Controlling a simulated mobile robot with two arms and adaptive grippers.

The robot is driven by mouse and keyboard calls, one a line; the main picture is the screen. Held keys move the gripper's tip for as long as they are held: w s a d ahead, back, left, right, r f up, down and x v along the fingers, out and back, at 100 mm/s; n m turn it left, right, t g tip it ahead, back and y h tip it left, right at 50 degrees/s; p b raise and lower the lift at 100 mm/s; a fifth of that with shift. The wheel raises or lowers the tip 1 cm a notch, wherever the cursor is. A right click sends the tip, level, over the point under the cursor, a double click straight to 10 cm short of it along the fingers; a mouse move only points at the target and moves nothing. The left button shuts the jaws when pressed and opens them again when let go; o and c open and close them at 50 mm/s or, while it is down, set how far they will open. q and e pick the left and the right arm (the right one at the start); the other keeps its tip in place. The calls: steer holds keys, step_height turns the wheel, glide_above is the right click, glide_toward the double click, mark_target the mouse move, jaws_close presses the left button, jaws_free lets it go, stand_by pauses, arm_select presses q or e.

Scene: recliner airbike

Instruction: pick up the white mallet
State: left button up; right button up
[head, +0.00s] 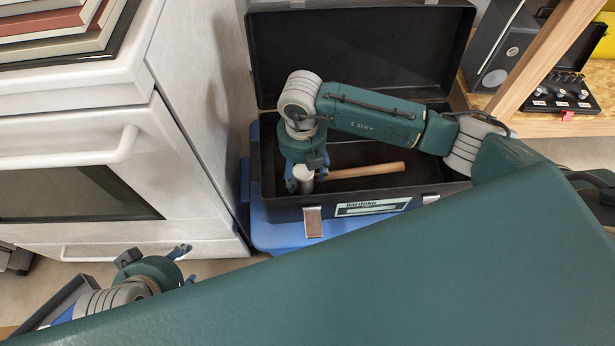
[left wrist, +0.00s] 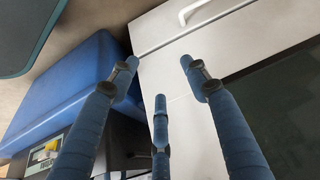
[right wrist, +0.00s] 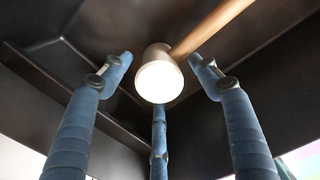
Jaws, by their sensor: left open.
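The white mallet lies in the open black toolbox (head: 280,212). Its white head (head: 304,173) is at the left inside the box, and its wooden handle (head: 370,171) points right. My right gripper (head: 307,182) reaches down into the box over the mallet head. In the right wrist view the mallet head (right wrist: 159,78) sits between the spread blue fingers, with gaps at both sides, and the handle runs to the upper right. My left gripper (head: 187,265) is open and empty, low in front of the white oven; its spread fingers show in the left wrist view (left wrist: 158,70).
The toolbox stands on a blue box (head: 275,236), its lid (head: 360,55) raised behind. A white oven (head: 90,160) stands close at left. A wooden shelf (head: 545,60) with a speaker and a small black case is at right. My large green arm link covers the lower front.

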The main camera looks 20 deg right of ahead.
jaws_close()
